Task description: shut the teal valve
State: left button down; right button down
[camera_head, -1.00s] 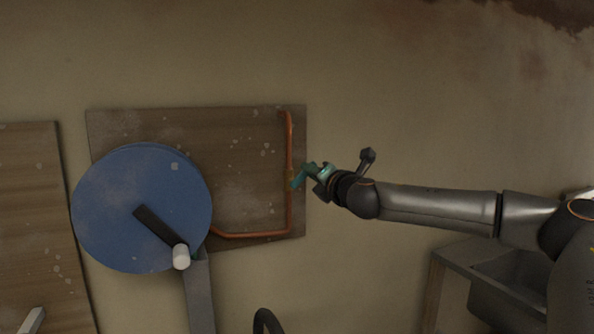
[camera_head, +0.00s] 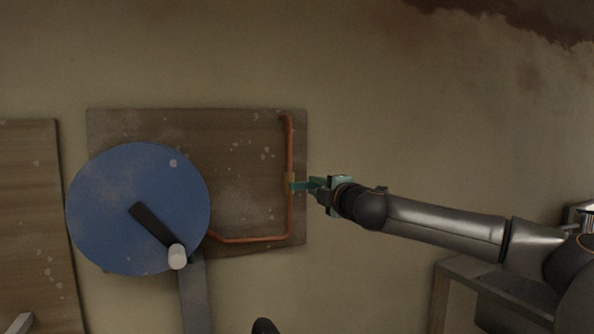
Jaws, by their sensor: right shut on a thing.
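The teal valve (camera_head: 300,186) sits on the copper pipe (camera_head: 289,150), on its vertical run at the right side of a wooden board. Its lever now points sideways to the right, across the pipe. My right gripper (camera_head: 317,187) is shut on the lever, and its jaws hide the lever's outer end. My right arm reaches in from the right edge. My left gripper is not in view.
A large blue disc (camera_head: 120,200) with a dark crank and a pale knob (camera_head: 178,256) stands in front of the board (camera_head: 240,125). Another wooden panel (camera_head: 30,220) is at the left. A grey basin-like unit (camera_head: 500,310) is below my right arm. The wall above is clear.

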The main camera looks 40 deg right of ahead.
jog(key=c, duration=0.8)
grip_release()
jog(key=shift+f, duration=0.1)
jog(key=shift+s+p, duration=0.3)
jog(key=b+v, duration=0.2)
jog(key=v, duration=0.9)
jog(key=shift+s, duration=0.2)
jog(key=shift+a, duration=0.1)
